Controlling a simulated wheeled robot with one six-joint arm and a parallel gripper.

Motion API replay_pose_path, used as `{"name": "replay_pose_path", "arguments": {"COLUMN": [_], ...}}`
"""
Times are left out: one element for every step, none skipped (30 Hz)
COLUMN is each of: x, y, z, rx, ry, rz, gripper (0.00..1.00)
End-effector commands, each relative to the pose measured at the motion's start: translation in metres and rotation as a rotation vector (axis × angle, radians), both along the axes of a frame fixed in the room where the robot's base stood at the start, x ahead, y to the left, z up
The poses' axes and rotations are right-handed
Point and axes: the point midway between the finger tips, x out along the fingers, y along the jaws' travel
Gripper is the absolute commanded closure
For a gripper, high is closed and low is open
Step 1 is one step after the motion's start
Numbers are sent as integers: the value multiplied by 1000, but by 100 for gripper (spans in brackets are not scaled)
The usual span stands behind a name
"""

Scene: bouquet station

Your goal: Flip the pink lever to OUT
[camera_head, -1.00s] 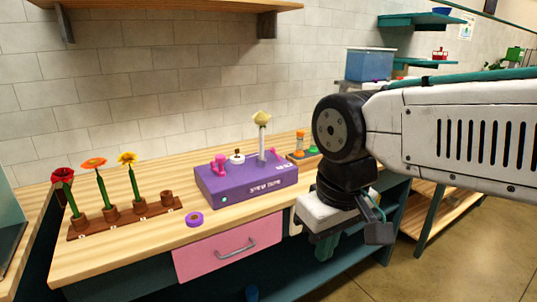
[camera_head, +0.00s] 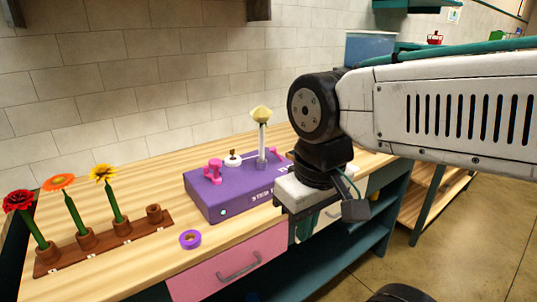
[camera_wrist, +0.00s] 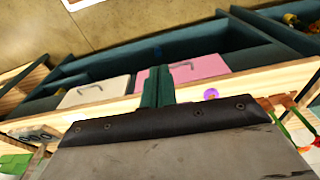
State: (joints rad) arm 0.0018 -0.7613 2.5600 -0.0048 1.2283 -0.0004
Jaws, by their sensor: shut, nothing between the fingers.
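The purple box (camera_head: 240,187) stands on the wooden table, with white lettering on its front. A pink lever (camera_head: 213,172) stands on its left part. A second pink piece (camera_head: 274,155) is partly visible on its right part, beside a white post (camera_head: 262,143) with a pale yellow flower on top. Which lever position is OUT cannot be read. My gripper (camera_wrist: 158,78) is shut and empty in the wrist view, pointing down at the table's front side. In the head view its fingers (camera_head: 303,228) show partly, in front of and right of the box.
A brown rack (camera_head: 60,262) with several flowers stands at the left. A purple ring (camera_head: 190,239) lies in front of the box. A pink drawer (camera_head: 225,262) is below the table's front edge. Bare tabletop (camera_head: 150,180) lies behind the rack.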

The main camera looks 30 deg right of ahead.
Motion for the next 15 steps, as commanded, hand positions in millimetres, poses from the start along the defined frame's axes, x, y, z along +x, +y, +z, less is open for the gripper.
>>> {"name": "replay_pose_path", "arguments": {"x": [1, 2, 5, 8, 12, 18, 24, 32, 43, 54, 65, 82, 95, 109, 128], "y": [-2, -4, -8, -12, -18, -27, -35, -44, -57, -66, -74, -84, -90, -95, -100], "z": [-1, -2, -3, -5, -7, -9, -12, -14, -16, -17, -18, -18, -19, -19, -20], "rx": [-10, -24, -53, -84, -123, -186, -241, -302, -389, -456, -525, -615, -680, -743, -823], "ry": [5, 10, 20, 31, 47, 73, 97, 126, 169, 208, 249, 306, 353, 401, 464], "rz": [12, 26, 56, 94, 136, 209, 276, 351, 467, 563, 662, 802, 907, 1012, 1152], "gripper": [100, 100, 100, 100, 100, 100, 100, 100, 100, 100, 100, 100, 100, 100, 100]}}
